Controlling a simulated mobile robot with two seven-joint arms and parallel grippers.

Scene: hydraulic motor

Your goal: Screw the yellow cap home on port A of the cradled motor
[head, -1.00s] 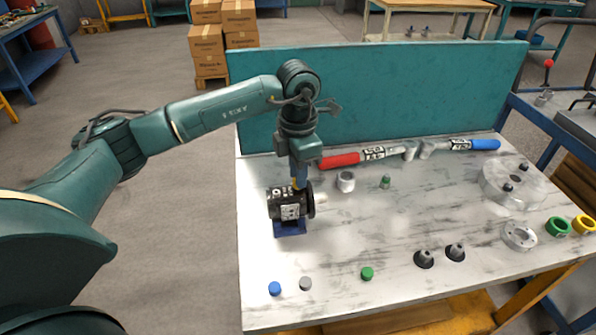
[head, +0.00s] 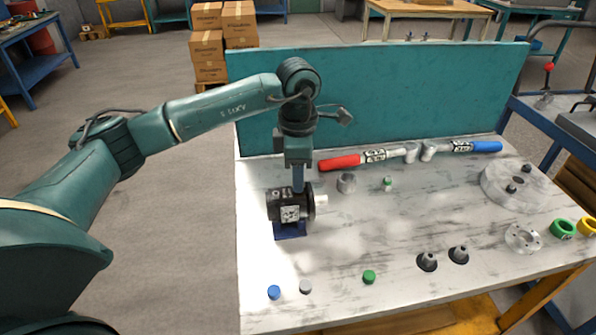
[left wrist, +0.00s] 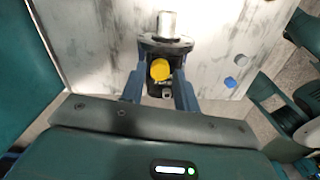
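The dark motor (head: 283,207) sits in a blue cradle (head: 290,231) on the worktable, its pale shaft pointing right. My left gripper (head: 298,188) points straight down over the motor's top. In the left wrist view, the yellow cap (left wrist: 160,69) lies on the motor between the two fingers of my left gripper (left wrist: 160,75). Whether the fingers press on the cap or stand slightly clear of it cannot be told. The fingers hide the cap in the head view. The cap's seating on the port is hidden. My right gripper is not in view.
A blue cap (head: 274,292), a grey cap (head: 306,287) and a green cap (head: 369,277) lie near the front edge. Red-handled (head: 340,163) and blue-handled (head: 485,146) tools lie before the teal back panel (head: 400,95).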

